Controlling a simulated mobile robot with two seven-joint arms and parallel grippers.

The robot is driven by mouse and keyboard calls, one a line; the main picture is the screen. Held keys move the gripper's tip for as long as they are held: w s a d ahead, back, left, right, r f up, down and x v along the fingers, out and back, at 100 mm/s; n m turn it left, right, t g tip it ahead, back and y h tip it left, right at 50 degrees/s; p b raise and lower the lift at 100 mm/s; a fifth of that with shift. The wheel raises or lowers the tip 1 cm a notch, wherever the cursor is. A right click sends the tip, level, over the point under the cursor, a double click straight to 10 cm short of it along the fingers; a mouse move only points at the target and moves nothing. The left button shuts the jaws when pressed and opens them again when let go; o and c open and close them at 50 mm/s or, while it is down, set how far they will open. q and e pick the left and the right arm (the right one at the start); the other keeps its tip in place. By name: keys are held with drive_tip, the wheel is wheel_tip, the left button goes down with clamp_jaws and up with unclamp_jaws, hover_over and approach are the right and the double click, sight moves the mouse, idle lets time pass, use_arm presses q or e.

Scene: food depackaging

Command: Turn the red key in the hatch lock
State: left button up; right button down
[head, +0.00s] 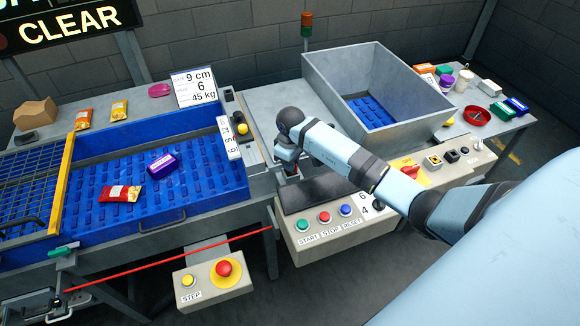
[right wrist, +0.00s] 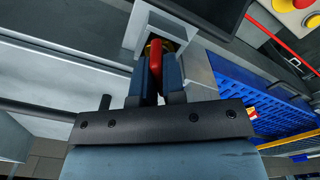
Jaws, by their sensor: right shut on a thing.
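The red key (right wrist: 155,58) shows in the right wrist view, standing upright between the fingers of my right gripper (right wrist: 156,75), which is shut on it. The key's far end meets the hatch lock (right wrist: 178,44), a pale square plate with a brass-coloured centre. In the head view my right gripper (head: 288,166) points down beside the right end of the blue conveyor. The key and lock are mostly hidden there by the gripper. How far the key is turned cannot be told. My left gripper is not in view.
A control box (head: 330,230) with START, STOP and RESET buttons stands just in front of the gripper. The blue conveyor (head: 110,208) holds a red packet and a purple packet. A grey metal hopper (head: 410,125) stands behind. A red cord (head: 170,262) runs along the front.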

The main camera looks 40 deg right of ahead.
drive_tip(key=c, duration=1.2)
unclamp_jaws()
drive_tip(key=shift+c, duration=0.2)
drive_tip(key=shift+r, duration=3.5)
